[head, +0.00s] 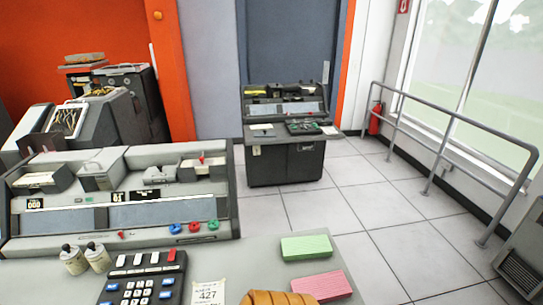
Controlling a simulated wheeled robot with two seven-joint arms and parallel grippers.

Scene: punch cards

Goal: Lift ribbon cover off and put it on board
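Neither of my grippers shows in the head view. I cannot clearly pick out the ribbon cover or the board. A grey punch-card machine (120,205) stands at the near left, with several raised parts on top and a dark sloped front panel. A second, smaller machine (285,160) stands farther back near the wall. It has a dark top with something yellow on it and a light work shelf (265,131) in front. Small items lie on that shelf, too small to tell.
The near desk holds a keypad (140,280), small bottles (85,258), a paper tag (207,292), and a green card stack (306,247) and a pink one (320,286). An orange ribbed object (277,298) is cut off below. A railing (430,140) lines the windows. Tiled floor (385,215) is clear.

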